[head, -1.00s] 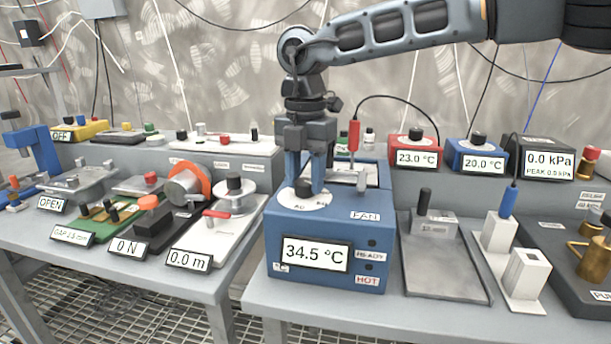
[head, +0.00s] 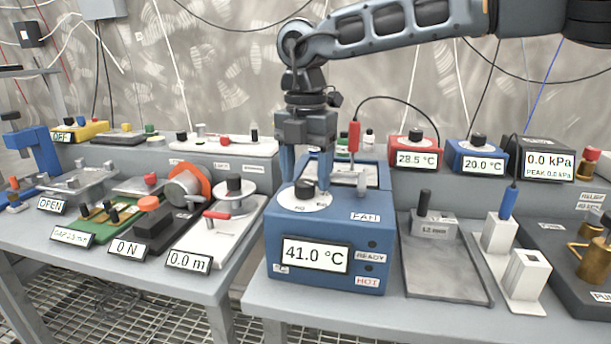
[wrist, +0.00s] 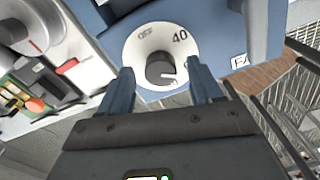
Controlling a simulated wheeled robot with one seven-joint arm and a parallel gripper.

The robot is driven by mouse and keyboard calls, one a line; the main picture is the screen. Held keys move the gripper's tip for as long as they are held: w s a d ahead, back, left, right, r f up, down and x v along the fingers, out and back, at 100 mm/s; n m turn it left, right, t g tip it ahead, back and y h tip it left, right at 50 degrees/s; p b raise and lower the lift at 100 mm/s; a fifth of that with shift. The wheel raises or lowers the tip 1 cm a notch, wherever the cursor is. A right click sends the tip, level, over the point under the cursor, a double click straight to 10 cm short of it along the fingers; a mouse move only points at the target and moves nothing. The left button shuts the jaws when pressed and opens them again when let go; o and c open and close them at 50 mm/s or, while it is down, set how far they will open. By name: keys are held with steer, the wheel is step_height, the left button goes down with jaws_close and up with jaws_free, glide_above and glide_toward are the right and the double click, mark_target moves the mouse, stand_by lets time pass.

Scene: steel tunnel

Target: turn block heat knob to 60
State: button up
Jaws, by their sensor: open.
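The blue heat block (head: 330,235) stands on the front of the bench and its display (head: 315,255) reads 41.0 °C. Its black knob (head: 304,188) sits on a white dial (head: 320,201) on the top. In the wrist view the knob (wrist: 160,70) shows a pale mark at its lower right, and the dial (wrist: 140,50) shows OFF and 40; other marks are hidden or unreadable.
A red-handled probe (head: 354,137) stands behind the block. Red (head: 408,150) and blue (head: 478,154) display units sit on the back shelf, reading 28.5 °C and 20.0 °C. A grey tray (head: 445,265) lies right of the block. A white device (head: 225,225) stands left, across a gap.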

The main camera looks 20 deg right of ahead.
mark_target(305, 181)
step_height(305, 181, up, 7)
steer(key=shift+f, duration=0.15)
stand_by(0.4)
